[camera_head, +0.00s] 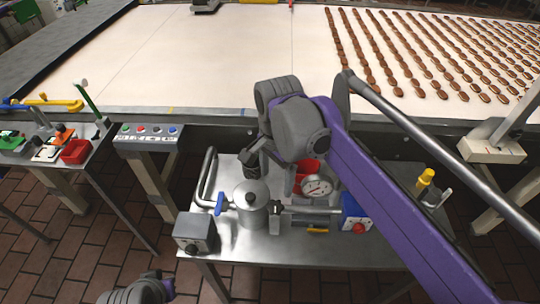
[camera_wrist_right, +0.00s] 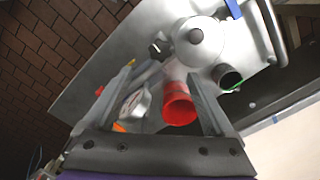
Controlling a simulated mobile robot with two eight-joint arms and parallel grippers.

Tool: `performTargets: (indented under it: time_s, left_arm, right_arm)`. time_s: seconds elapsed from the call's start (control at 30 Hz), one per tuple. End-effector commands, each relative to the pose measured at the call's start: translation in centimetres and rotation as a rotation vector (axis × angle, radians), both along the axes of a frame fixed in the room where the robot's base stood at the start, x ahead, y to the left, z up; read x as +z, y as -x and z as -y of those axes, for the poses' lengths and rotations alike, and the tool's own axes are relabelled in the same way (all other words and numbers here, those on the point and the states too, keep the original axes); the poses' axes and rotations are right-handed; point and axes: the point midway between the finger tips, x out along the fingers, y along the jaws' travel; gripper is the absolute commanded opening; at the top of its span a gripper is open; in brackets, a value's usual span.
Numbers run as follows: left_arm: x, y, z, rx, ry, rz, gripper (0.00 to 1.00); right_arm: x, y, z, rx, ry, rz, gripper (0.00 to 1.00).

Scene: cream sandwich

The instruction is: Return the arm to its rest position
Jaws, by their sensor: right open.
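My right arm reaches in from the lower right in the head view, with its grey wrist over the small metal table. The right gripper (camera_head: 250,158) points down above the table, close to the silver lidded pot (camera_head: 250,195). In the right wrist view its two fingers (camera_wrist_right: 158,80) stand apart, open. A red cup (camera_wrist_right: 180,105) shows between them, below the fingers, and nothing appears held. A grey and purple part of my left arm shows at the bottom left of the head view; no left gripper fingers are visible.
The metal table (camera_head: 300,250) carries pipes, a pressure gauge (camera_head: 317,186), a grey box (camera_head: 194,232) and a blue box with a red button (camera_head: 355,215). Behind is a wide conveyor (camera_head: 190,60) with rows of brown pieces (camera_head: 430,45). A button panel (camera_head: 150,131) stands left.

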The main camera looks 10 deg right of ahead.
Motion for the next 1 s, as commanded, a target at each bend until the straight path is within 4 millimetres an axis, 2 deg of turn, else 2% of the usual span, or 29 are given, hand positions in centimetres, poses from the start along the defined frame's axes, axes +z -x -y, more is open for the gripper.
performTargets:
  time_s: [0.2,0.33,0.47,0.7,0.83,1.0]
  left_arm:
    - [0.0,0.0,0.0,0.000,0.000,0.000,0.00]
    - [0.0,0.0,0.0,0.000,0.000,0.000,0.00]
    - [0.0,0.0,0.0,0.000,0.000,0.000,0.00]
    - [0.0,0.0,0.0,0.000,0.000,0.000,0.00]
    - [0.0,0.0,0.0,0.000,0.000,0.000,0.00]
    - [0.0,0.0,0.0,0.000,0.000,0.000,0.00]
  right_arm:
    - [-0.2,0.2,0.1,0.012,-0.001,0.006,0.89]
    - [-1.4,1.8,1.1,0.127,-0.004,0.059,0.89]
    - [-4.2,5.0,2.9,0.367,0.014,0.167,0.89]
    - [-10.7,11.1,5.6,0.832,0.148,0.358,0.89]
    - [-13.0,13.1,6.3,0.984,0.220,0.409,0.89]
    - [-14.1,13.9,6.6,1.059,0.258,0.430,0.89]
